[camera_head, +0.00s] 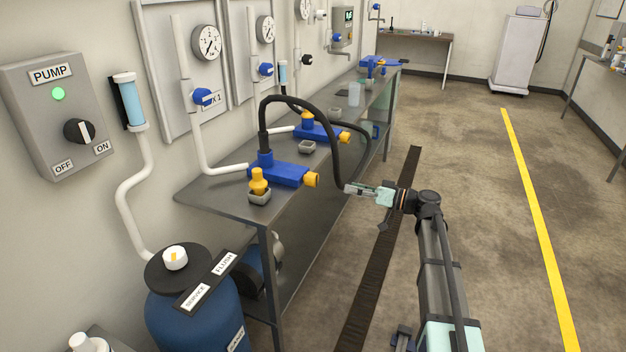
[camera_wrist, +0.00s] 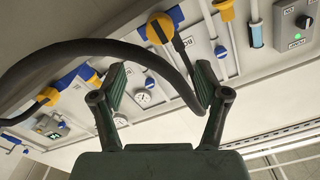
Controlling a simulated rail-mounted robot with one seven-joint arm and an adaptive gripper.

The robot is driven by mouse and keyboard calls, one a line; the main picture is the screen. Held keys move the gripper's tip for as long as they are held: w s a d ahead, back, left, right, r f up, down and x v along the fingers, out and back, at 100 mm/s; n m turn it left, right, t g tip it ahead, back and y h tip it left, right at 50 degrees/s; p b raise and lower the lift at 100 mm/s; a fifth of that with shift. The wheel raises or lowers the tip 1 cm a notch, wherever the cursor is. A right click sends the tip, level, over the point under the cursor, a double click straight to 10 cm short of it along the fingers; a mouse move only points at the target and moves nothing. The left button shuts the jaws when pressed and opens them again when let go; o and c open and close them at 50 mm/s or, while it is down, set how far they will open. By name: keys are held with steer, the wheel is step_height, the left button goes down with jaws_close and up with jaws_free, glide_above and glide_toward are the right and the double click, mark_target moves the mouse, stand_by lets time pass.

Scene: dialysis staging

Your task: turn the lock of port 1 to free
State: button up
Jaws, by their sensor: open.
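The nearer blue port block (camera_head: 288,174) lies on the bench. It has a yellow knob (camera_head: 312,180) on its right end, and a black hose (camera_head: 264,135) rises from its left end. A farther blue block (camera_head: 325,132) is similar. No port number is readable on either, so I cannot tell which is port 1. My gripper (camera_head: 350,189) is open and empty, right of the nearer knob and apart from it, off the bench edge. In the wrist view, my open fingers (camera_wrist: 163,85) have a black hose crossing beyond them, and a yellow knob (camera_wrist: 159,28) shows above.
The grey bench (camera_head: 222,200) runs along the wall. The black hose loops close to my gripper. A blue tank (camera_head: 195,315) stands front left. The floor at right is clear.

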mark_target(317, 180)
steer(key=p+x, duration=0.1)
steer(key=x, duration=1.2)
steer(key=shift+w+a+f, duration=0.1)
steer(key=shift+w+a, duration=0.05)
steer(key=shift+a, duration=0.1)
steer(key=c, duration=1.2)
